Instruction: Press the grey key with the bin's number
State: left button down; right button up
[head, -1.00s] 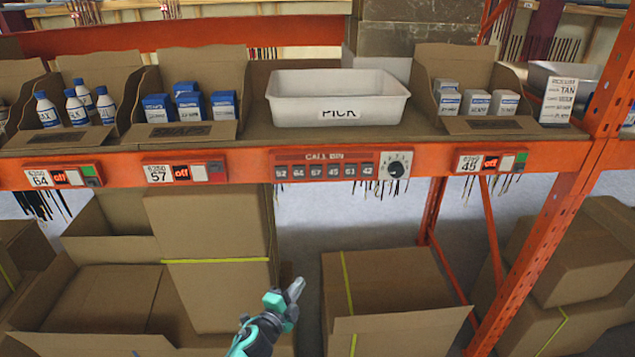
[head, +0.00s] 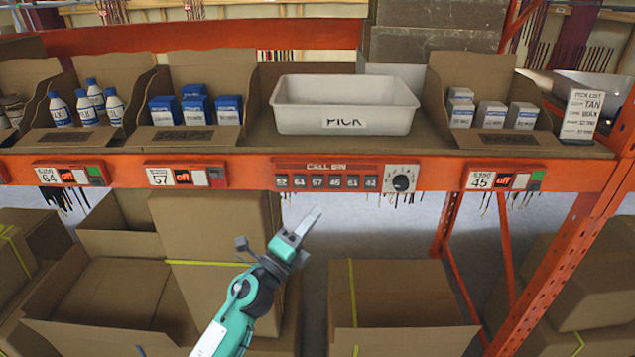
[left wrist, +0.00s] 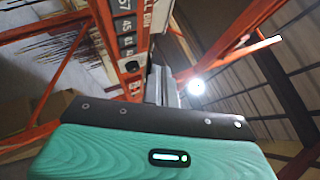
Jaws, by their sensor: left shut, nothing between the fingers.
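The CALL BIN panel (head: 327,167) is fixed on the orange shelf beam, with a row of several grey number keys (head: 334,182) and a round dial (head: 401,182) at its right end. In the left wrist view the grey keys (left wrist: 124,26) show at the top. My left gripper (head: 313,218) is shut and empty, below and in front of the key row, its tip pointing up right and apart from the keys. It also shows in the left wrist view (left wrist: 158,80). My right gripper is not in view.
Bin labels 64 (head: 68,174), 57 (head: 187,176) and 45 (head: 505,180) sit along the beam, their displays reading off. A white PICK tote (head: 345,105) and a pick list card (head: 582,115) stand on the shelf. Open cartons (head: 400,300) lie below.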

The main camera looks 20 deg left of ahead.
pick_arm(q)
jog(key=shift+w, duration=0.1)
jog(key=b, duration=0.2)
send_near(317, 182)
jog(key=w+d+r, duration=0.3)
jog(key=w+d, duration=0.1)
jog(key=shift+r, duration=0.15)
dwell(1.4)
dwell(0.4)
jog(key=shift+w+a, duration=0.15)
jog(key=shift+w, duration=0.25)
